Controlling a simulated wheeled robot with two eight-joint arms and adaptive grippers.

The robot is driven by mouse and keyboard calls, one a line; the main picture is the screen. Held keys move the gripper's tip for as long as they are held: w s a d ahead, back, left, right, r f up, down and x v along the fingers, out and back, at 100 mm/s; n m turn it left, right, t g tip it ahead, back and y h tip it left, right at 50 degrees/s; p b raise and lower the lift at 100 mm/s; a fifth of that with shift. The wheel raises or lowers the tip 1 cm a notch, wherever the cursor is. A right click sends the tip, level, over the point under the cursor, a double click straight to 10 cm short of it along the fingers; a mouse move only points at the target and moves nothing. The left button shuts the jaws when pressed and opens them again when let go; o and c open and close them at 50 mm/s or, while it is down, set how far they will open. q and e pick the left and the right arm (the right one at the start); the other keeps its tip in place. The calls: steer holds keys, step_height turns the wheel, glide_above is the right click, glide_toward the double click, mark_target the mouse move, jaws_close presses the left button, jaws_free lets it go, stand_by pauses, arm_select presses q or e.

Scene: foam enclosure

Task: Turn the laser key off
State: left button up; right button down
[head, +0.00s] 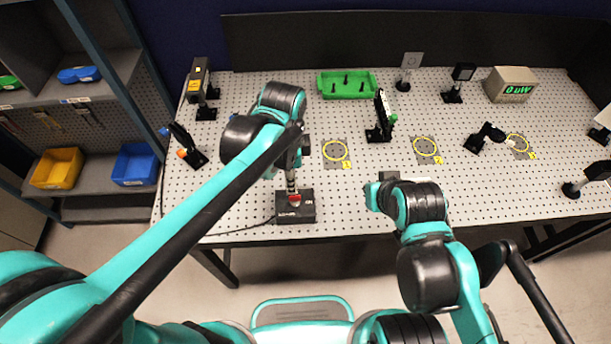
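A small black box (306,214) with a red part (294,199) on its top and white lettering on its front stands at the front edge of the perforated table. I take the red part to be the laser key. My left gripper (292,188) points straight down onto it, its tips at or just above the red part. The fingers look close together, but whether they grip the key is too small to tell. The key's angle is hidden. My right gripper (376,190) is over the table's front edge, right of the box and apart from it; its fingers are unclear.
The perforated table (250,222) holds a green tray (347,94), a meter reading 0 uW (511,85), a black mount (381,118) and several yellow-ringed spots. A black laser-like unit (200,80) stands back left. Shelves with bins (135,165) are at left.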

mark_target(295, 196)
arm_select(q)
steer(key=shift+w+d+f+m, duration=0.1)
steer(key=shift+d+f+m, duration=0.05)
steer(key=shift+d+m, duration=0.2)
step_height(295, 196, down, 8)
steer(key=b, duration=0.2)
steer(key=shift+r+b, duration=0.2)
steer(key=shift+b, duration=0.1)
jaws_close()
